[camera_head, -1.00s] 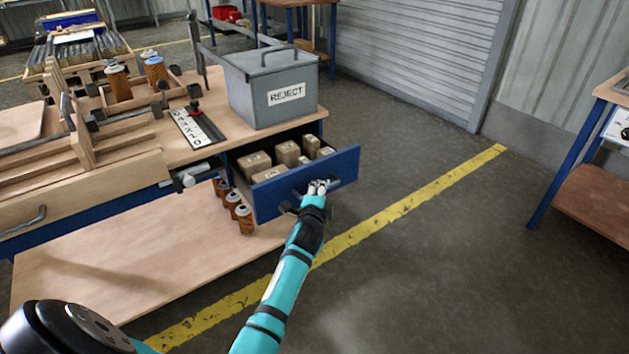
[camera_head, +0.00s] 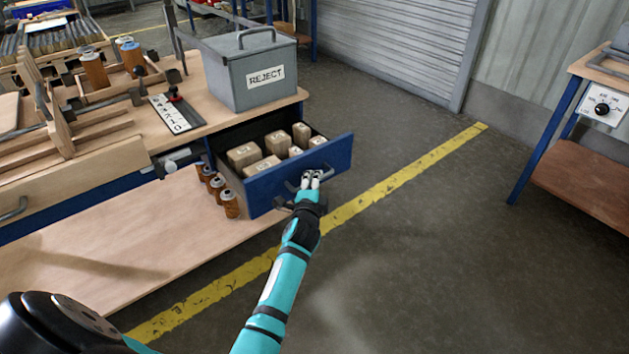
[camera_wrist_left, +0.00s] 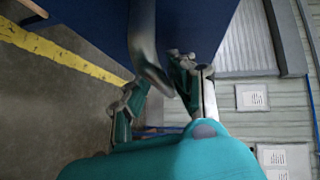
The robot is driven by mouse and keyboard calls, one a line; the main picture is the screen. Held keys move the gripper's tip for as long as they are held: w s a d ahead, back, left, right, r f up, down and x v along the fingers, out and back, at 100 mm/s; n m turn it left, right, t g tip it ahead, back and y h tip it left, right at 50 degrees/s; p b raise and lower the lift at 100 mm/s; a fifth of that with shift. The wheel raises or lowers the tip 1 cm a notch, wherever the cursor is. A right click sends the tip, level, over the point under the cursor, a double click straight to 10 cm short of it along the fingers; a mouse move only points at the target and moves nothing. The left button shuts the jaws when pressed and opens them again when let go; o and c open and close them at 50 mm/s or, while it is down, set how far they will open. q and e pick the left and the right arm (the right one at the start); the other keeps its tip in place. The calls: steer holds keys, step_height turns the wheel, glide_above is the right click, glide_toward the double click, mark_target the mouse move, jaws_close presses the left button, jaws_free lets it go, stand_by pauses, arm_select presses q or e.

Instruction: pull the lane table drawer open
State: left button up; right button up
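The lane table drawer (camera_head: 265,192) has a blue front and stands pulled out of the right end of the wooden lane table (camera_head: 215,92). Several small brown boxes (camera_head: 243,154) lie inside it. My left gripper (camera_head: 311,180) is at the grey handle on the drawer front. In the left wrist view, the handle (camera_wrist_left: 146,45) passes between the fingers of the left gripper (camera_wrist_left: 158,88), which look closed around it. The blue drawer front (camera_wrist_left: 200,25) fills the top of that view. My right gripper is not in view.
A grey reject bin (camera_head: 250,85) stands on the table above the drawer. Several orange-brown cartridges (camera_head: 229,204) stand on the lower shelf (camera_head: 120,235) beside the drawer. Another table (camera_head: 585,180) is at the right. The floor between is clear, with a yellow line (camera_head: 400,183).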

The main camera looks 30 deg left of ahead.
arm_select(q)
steer(key=shift+o, duration=0.8)
steer(key=shift+r, duration=0.15)
steer(key=v, duration=1.2)
